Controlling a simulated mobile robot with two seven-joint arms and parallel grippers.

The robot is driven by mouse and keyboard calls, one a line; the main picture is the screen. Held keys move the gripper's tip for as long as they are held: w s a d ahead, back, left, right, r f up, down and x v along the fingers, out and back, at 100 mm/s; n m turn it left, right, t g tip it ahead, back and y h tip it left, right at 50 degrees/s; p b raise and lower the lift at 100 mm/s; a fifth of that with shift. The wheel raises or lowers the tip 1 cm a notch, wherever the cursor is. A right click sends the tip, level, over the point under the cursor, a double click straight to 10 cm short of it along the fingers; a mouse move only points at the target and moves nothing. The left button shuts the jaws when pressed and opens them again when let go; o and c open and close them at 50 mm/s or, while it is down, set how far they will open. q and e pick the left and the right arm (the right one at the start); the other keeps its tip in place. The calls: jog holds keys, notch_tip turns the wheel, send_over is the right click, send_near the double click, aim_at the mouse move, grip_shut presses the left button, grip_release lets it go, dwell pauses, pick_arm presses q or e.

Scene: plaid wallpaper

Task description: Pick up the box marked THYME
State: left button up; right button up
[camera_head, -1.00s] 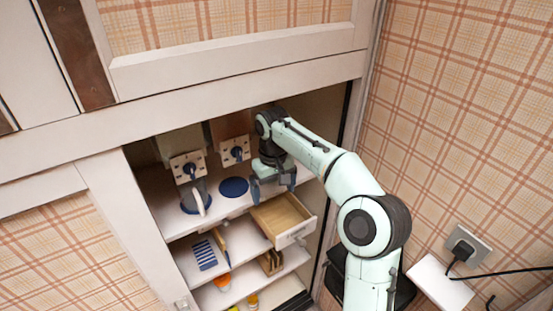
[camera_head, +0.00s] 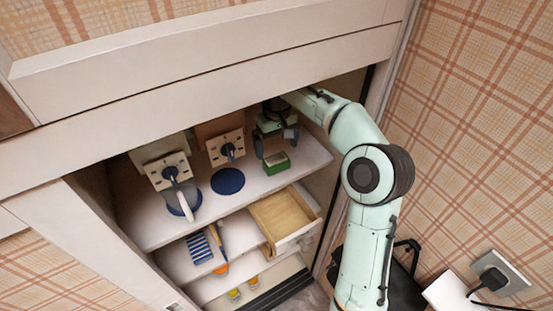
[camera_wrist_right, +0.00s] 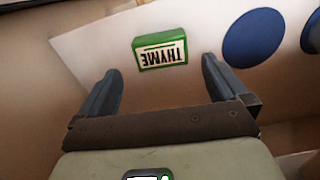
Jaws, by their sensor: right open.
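The green box marked THYME (camera_head: 276,163) lies on the top shelf (camera_head: 250,192), towards its right end. In the right wrist view the box (camera_wrist_right: 160,50) shows its white label, upside down, with the word THYME. My right gripper (camera_head: 277,152) is above and behind the box in the head view. In the right wrist view the open fingers (camera_wrist_right: 161,82) stand to either side, and the box is beyond their tips, roughly between them, apart from both. My left gripper is not in view.
A blue disc (camera_head: 228,181) lies left of the box. Below, an open wooden drawer (camera_head: 283,217) juts out. The cupboard frame closes in above the arm.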

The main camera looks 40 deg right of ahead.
aim_at(277, 161)
jog(key=f, duration=0.6)
jog(key=shift+s+a+f+b, duration=0.1)
jog(key=shift+s+f+b, duration=0.05)
jog(key=shift+s+b, duration=0.25)
jog(key=shift+w, duration=0.1)
jog(key=shift+c, duration=0.3)
jog(key=c, duration=0.8)
